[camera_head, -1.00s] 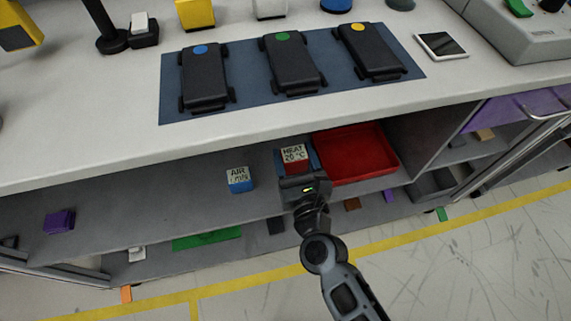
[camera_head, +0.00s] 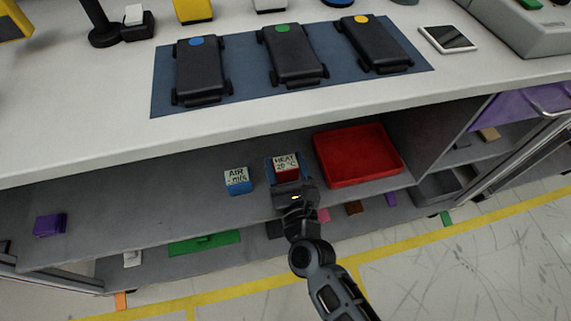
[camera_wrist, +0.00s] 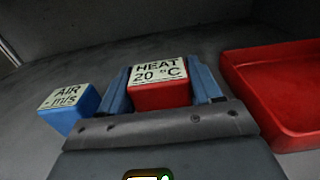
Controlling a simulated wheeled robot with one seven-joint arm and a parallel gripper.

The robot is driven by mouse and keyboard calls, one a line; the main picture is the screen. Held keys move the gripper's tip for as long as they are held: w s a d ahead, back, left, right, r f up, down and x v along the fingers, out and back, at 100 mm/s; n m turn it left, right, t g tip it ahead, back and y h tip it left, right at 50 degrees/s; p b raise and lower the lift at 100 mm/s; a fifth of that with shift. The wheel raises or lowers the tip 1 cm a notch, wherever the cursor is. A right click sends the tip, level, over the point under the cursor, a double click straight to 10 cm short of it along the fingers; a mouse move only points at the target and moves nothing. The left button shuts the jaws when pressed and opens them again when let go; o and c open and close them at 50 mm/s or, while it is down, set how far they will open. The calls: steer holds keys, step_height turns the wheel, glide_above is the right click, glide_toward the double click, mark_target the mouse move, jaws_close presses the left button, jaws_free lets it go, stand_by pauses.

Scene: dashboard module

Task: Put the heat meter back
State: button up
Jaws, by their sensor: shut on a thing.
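The heat meter (camera_head: 287,169) is a red block with a white top reading "HEAT 20 °C". In the wrist view the heat meter (camera_wrist: 160,94) sits between the two blue fingers of my gripper (camera_wrist: 160,88). My gripper (camera_head: 287,175) is shut on it, at the upper shelf under the counter. I cannot tell whether the meter touches the shelf. The air meter (camera_head: 238,182), a blue block with a white "AIR m/s" top, stands to the left; it also shows in the wrist view (camera_wrist: 70,107).
A red tray (camera_head: 359,157) lies right of my gripper, close by; it also shows in the wrist view (camera_wrist: 285,125). A purple block (camera_head: 50,225) is far left on the shelf (camera_head: 140,195). The countertop (camera_head: 90,120) overhangs above.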

steer(key=shift+f+b, duration=0.55)
steer(key=o, duration=1.2)
steer(key=shift+o, duration=0.2)
steer(key=shift+r, duration=0.15)
steer(key=shift+r+p, duration=0.6)
steer(key=shift+p, duration=0.3)
steer(key=v, duration=1.2)
